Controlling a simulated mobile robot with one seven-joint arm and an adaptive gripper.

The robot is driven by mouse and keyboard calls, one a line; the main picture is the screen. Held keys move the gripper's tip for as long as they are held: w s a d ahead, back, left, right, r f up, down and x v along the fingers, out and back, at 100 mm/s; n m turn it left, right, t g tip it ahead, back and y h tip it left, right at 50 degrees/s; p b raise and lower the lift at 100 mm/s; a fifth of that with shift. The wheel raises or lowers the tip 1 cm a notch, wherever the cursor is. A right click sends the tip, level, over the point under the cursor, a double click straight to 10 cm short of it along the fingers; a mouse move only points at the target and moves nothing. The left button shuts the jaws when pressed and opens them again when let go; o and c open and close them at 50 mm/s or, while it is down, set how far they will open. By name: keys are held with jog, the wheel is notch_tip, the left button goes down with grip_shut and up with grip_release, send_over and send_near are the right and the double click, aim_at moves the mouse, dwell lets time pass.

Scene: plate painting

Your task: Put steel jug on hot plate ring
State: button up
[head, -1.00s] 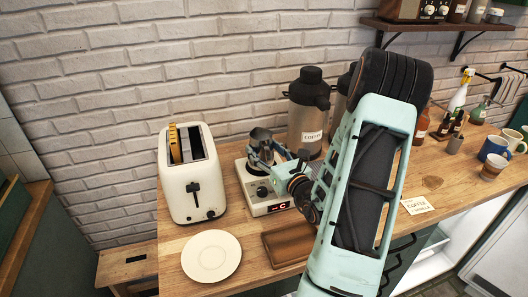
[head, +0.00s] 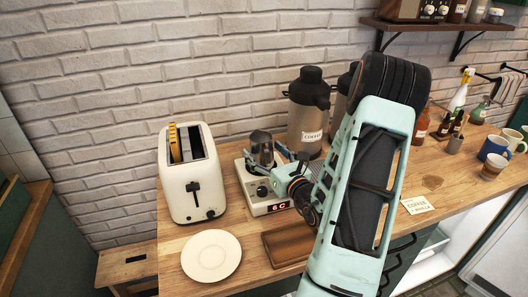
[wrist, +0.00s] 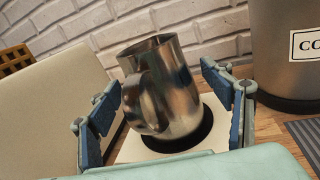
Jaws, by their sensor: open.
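The steel jug (head: 261,149) stands on the hot plate (head: 266,208), over its dark ring (wrist: 187,141). In the wrist view the jug (wrist: 172,85) looks upright, with its handle toward me. Part of the ring shows as a black edge around its base. My gripper (head: 274,163) is around the jug at the hot plate. In the wrist view my gripper (wrist: 168,106) is open, one finger on each side of the jug. A gap shows on the right; the left finger is close to the handle, and I cannot tell whether they touch.
A white toaster (head: 192,180) stands left of the hot plate and a coffee dispenser (head: 307,115) behind right. A white plate (head: 211,257) and a brown wooden tray (head: 287,246) lie in front. Mugs (head: 493,150) stand far right.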

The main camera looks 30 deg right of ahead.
jog(key=s, duration=0.4)
jog(key=s+b, duration=0.1)
jog(key=s, duration=0.3)
jog(key=s+b, duration=0.1)
jog(key=s, duration=0.3)
jog(key=shift+a+r, duration=0.15)
jog(key=shift+a, duration=0.2)
